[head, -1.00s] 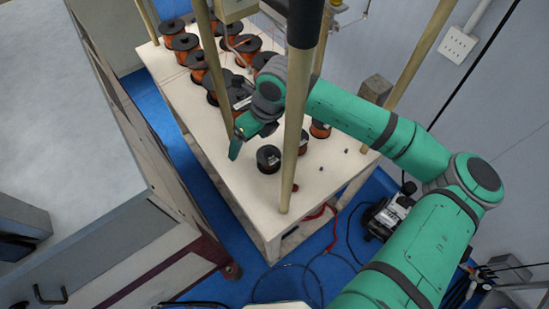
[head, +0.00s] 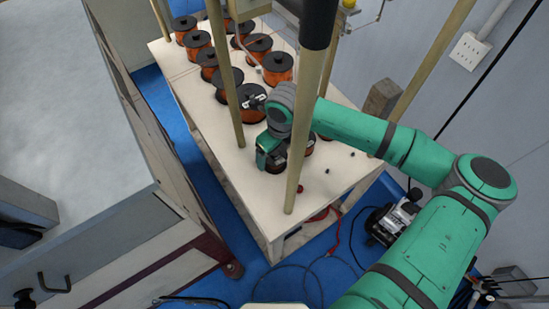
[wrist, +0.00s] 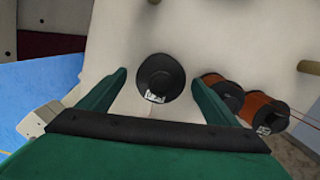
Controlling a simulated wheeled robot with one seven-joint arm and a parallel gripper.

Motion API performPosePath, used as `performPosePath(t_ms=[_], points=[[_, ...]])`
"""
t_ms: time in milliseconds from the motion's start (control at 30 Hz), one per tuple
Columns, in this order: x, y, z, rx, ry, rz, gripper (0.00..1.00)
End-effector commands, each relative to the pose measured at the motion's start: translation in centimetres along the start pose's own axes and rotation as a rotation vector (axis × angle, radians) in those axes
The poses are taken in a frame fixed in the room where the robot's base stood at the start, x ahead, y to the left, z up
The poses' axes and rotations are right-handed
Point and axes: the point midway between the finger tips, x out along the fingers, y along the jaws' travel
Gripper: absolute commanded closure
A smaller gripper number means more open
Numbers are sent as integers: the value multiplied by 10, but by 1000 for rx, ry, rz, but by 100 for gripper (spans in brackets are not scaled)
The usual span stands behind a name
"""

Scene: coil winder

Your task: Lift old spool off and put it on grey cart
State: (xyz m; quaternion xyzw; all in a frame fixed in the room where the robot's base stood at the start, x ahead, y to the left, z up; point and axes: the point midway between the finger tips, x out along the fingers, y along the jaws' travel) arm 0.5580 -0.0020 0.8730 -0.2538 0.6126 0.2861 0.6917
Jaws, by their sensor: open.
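A dark, nearly bare spool with a black top flange (wrist: 161,76) stands on the pale wooden table (head: 241,190). In the wrist view it lies between the two spread fingers of my gripper (wrist: 159,80), with space on both sides. In the head view my open gripper (head: 266,163) is over this spool (head: 276,167) and hides most of it. The gripper holds nothing. A large grey flat-topped unit (head: 75,110) stands left of the table; I cannot tell whether it is the grey cart.
Several orange-wound spools (head: 278,67) stand on the table's far part, and two orange spools (wrist: 262,110) are close right of my gripper in the wrist view. Upright wooden posts (head: 306,130) rise close around the arm. Small dark bits lie on the table's near right.

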Motion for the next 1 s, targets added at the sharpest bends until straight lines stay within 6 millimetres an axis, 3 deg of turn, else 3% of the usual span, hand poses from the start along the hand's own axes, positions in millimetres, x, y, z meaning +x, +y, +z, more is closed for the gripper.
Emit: performPosePath(t_ms=[300, 533, 733, 1000], points=[[41, -2, 1, 1, 0, 1, 16], [43, -2, 1, 1, 0, 0, 16], [43, -2, 1, 1, 0, 0, 61], [42, -2, 1, 1, -1, 0, 63]])
